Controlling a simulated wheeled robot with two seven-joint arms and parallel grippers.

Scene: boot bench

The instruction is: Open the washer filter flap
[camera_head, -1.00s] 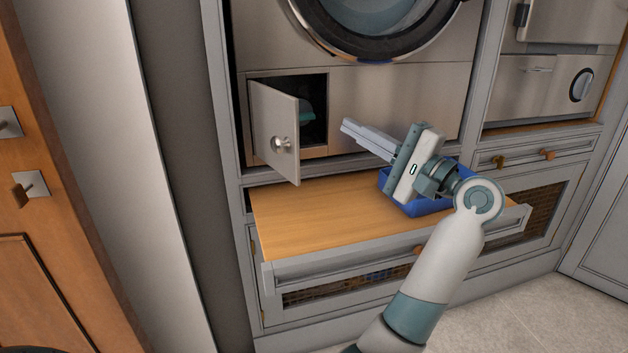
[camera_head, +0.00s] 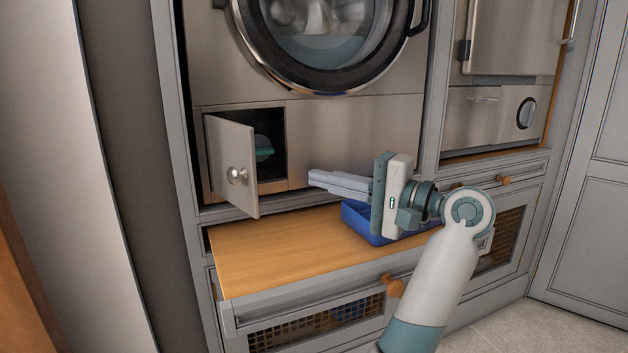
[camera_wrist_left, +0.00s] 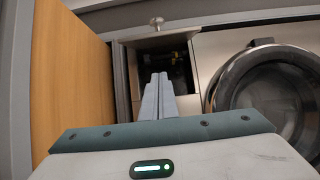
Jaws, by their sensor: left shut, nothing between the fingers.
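The washer filter flap (camera_head: 232,162) is a small grey door with a round metal knob (camera_head: 237,175). It stands swung open on its left side, and the dark filter recess (camera_head: 268,150) shows behind it with a teal part inside. In the left wrist view the flap's knob (camera_wrist_left: 157,21) and the open recess (camera_wrist_left: 178,62) also show. My left gripper (camera_head: 312,178) is shut and empty, to the right of the flap and apart from it, above the pulled-out wooden shelf. It also shows in the left wrist view (camera_wrist_left: 157,80). My right gripper is not in view.
The pulled-out wooden shelf (camera_head: 275,252) lies below the flap, with a blue tray (camera_head: 362,222) on it under my left gripper. The washer's round door (camera_head: 330,85) is above. Another appliance (camera_head: 485,122) stands to the right. The shelf's left part is clear.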

